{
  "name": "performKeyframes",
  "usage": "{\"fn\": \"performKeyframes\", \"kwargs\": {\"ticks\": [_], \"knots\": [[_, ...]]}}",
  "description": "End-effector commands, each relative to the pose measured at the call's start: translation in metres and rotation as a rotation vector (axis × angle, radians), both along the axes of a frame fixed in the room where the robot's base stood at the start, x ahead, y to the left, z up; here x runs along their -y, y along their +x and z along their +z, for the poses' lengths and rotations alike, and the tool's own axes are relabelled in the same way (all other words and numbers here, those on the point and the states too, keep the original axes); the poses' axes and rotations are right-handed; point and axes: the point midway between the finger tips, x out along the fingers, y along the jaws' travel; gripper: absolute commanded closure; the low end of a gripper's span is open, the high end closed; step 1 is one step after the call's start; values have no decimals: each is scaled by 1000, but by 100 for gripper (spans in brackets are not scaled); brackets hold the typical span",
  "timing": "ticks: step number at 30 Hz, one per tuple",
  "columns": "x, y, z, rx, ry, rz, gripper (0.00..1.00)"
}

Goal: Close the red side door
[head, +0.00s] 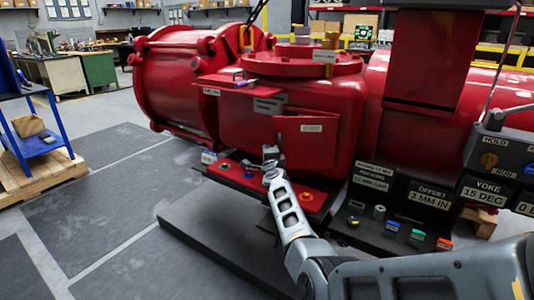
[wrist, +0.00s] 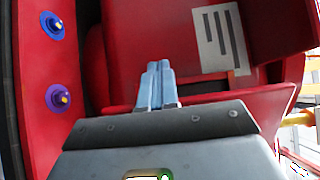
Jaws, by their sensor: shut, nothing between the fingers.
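The red side door (head: 302,150) is a small labelled panel on the front of the red actuator housing (head: 240,125). It appears to stand out from the housing, ajar; how far is hard to tell. My gripper (head: 270,153) is at the door's left edge in the head view, with its fingers together and empty. In the wrist view the shut fingers (wrist: 156,84) point toward the red housing, next to a thin red edge that seems to be the door's. Whether they touch it cannot be told.
A red ledge with coloured knobs (head: 250,178) lies below the gripper; a blue knob (wrist: 52,26) and a purple knob (wrist: 58,98) show in the wrist view. A black labelled panel (head: 400,205) stands at right. Open floor (head: 110,200) lies to the left.

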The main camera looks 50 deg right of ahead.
Motion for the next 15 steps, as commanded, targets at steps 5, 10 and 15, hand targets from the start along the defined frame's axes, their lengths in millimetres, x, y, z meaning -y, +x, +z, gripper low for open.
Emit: {"fn": "performKeyframes", "kwargs": {"ticks": [5, 10, 15], "knots": [[5, 4, 0, 1, 1, -50, 100], [10, 7, 0, 1, 1, -97, 100], [14, 10, 0, 1, 1, -140, 100]]}}
